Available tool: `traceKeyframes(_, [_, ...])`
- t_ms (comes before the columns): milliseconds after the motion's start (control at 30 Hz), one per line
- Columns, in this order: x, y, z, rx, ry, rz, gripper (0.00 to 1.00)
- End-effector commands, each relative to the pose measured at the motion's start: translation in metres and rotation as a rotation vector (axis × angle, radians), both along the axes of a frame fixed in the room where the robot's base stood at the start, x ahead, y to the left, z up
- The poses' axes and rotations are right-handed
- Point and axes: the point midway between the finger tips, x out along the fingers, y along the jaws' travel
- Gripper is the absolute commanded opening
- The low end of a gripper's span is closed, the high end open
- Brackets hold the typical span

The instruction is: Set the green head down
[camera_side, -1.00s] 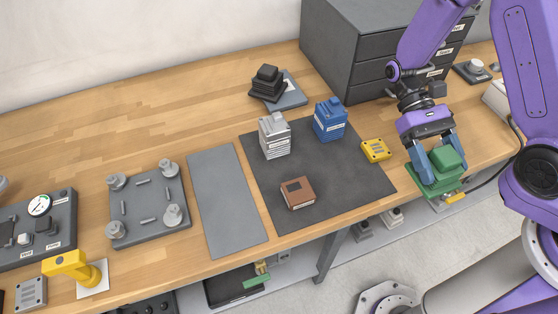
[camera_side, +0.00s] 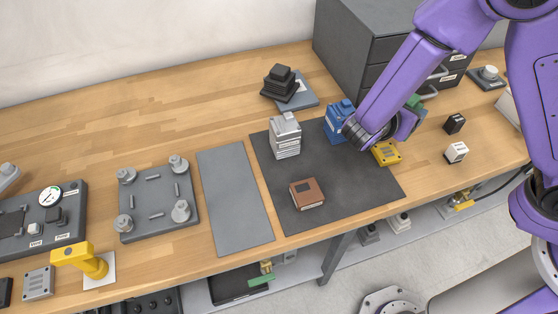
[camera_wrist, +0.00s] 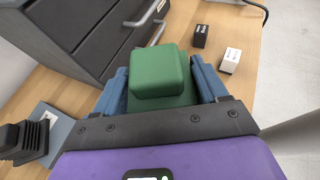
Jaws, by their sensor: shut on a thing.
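The green head (camera_wrist: 158,75), a stepped block, sits between the two blue fingers of my gripper (camera_wrist: 160,88) in the wrist view. The fingers are shut on its sides. In the side view only a small part of the green head (camera_side: 414,101) shows behind my purple arm, in front of the grey drawer cabinet. Whether the head's underside touches anything cannot be seen.
The drawer cabinet (camera_side: 375,50) stands close by. A blue head (camera_side: 338,117), grey head (camera_side: 285,138), yellow block (camera_side: 386,153) and brown block (camera_side: 307,194) sit around the dark mat (camera_side: 345,205). Black (camera_side: 454,124) and white (camera_side: 456,152) blocks stand right. The grey plate (camera_side: 235,200) is bare.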

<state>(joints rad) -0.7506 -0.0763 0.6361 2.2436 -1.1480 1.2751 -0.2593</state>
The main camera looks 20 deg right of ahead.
Motion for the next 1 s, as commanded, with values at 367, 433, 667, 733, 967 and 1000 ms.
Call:
traceKeyframes(367, [0.028, 0.123, 0.019, -0.001, -0.004, 0.748, 0.17])
traceKeyframes(433, [0.026, 0.149, 0.022, 0.001, -0.004, 0.881, 0.17])
traceKeyframes(667, [0.003, 0.223, 0.028, 0.0, -0.005, 1.254, 0.17])
traceKeyframes(733, [-0.005, 0.238, 0.03, 0.001, -0.005, 1.333, 0.17])
traceKeyframes(967, [-0.018, 0.265, 0.03, 0.001, -0.006, 1.462, 0.17])
traceKeyframes(1000, [-0.017, 0.269, 0.029, 0.001, -0.007, 1.47, 0.17])
